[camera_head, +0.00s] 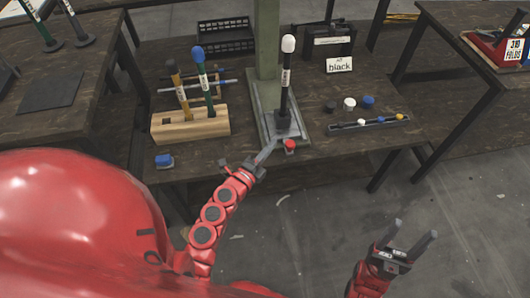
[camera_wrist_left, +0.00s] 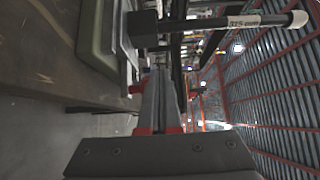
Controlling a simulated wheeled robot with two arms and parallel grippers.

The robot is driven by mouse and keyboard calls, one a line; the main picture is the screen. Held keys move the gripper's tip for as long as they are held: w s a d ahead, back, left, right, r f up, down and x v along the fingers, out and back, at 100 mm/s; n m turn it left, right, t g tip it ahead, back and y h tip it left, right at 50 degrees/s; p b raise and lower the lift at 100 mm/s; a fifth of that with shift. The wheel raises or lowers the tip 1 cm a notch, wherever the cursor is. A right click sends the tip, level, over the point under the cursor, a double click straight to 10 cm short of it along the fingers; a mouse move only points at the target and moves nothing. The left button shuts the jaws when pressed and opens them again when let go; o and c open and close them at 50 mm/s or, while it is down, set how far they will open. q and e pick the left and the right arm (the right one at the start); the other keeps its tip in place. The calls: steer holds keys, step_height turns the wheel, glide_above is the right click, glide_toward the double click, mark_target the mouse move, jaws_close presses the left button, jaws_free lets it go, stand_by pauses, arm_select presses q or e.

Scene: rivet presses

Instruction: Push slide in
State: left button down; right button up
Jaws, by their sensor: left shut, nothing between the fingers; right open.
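The press (camera_head: 267,95) has a green-grey column and a flat base on the table. A dark block carrying an upright black rod with a white ball tip (camera_head: 287,75) stands on the base; the rod also shows sideways, labelled, in the left wrist view (camera_wrist_left: 230,24). A red knob (camera_head: 290,146) sits at the base's front edge, seemingly the slide's front end. My left gripper (camera_head: 271,145) is shut and empty just left of the knob; whether it touches is unclear. Its fingers fill the middle of the left wrist view (camera_wrist_left: 162,75). My right gripper (camera_head: 416,229) is open and empty above the floor.
A "black" sign (camera_head: 339,65) stands behind.

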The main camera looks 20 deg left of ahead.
mark_target(282, 120)
arm_select(q)
steer(key=w, duration=0.4)
steer(key=shift+d, duration=0.4)
steer(key=w, duration=0.1)
steer(key=w+a, duration=0.1)
steer(key=w+b, duration=0.1)
steer(key=shift+a+f, duration=0.15)
steer(key=shift+a, duration=0.1)
steer(key=shift+w+a, duration=0.25)
steer(key=shift+w, duration=0.2)
steer(key=shift+w+a, duration=0.1)
steer(key=shift+w, duration=0.05)
